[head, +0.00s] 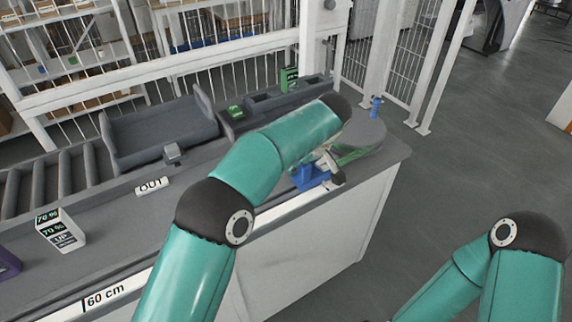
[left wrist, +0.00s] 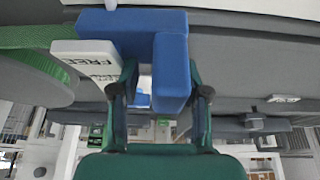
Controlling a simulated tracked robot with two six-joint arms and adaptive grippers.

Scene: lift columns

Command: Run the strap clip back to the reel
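A round grey reel (head: 366,132) with a green strap (head: 358,153) around it stands at the right end of the counter. The reel is also at the left of the left wrist view (left wrist: 28,85), with its green strap (left wrist: 40,37). A blue angular piece (head: 308,179), perhaps the strap clip or its holder, is at the counter's front edge. In the left wrist view this blue piece (left wrist: 171,70) reaches between the fingers of my left gripper (left wrist: 161,75). The fingers are apart, with a gap on the left side. My right gripper is out of view.
A white FREE sign (left wrist: 88,55) is beside the left finger. A blue post (head: 376,107) stands behind the reel. An OUT label (head: 152,186), a white box (head: 61,231) and a grey tray (head: 158,128) are farther left. White fencing (head: 190,70) runs behind.

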